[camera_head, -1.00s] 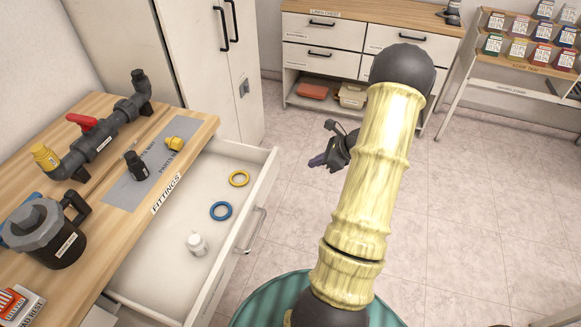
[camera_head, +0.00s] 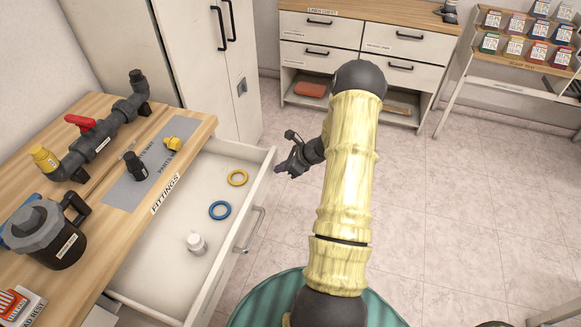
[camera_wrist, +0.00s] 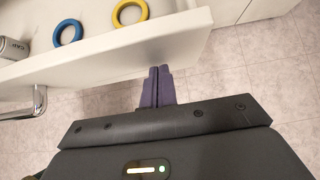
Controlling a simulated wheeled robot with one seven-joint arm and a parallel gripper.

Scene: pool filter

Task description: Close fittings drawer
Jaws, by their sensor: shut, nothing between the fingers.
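The fittings drawer (camera_head: 185,245) is pulled open from the wooden bench, under the FITTINGS label. My gripper (camera_head: 281,169) is just outside the far end of the drawer front. In the wrist view, the purple fingertips (camera_wrist: 159,72) are together and empty, close to the outer face of the drawer front (camera_wrist: 130,55). Whether they touch it I cannot tell. The handle (camera_wrist: 38,100) is to their left.
The bench top (camera_head: 85,110) carries a pipe with a red valve (camera_head: 84,123), a grey filter housing (camera_head: 50,235), and a grey mat with fittings. A tall cabinet (camera_head: 190,50) stands behind the drawer. The floor to the right is clear.

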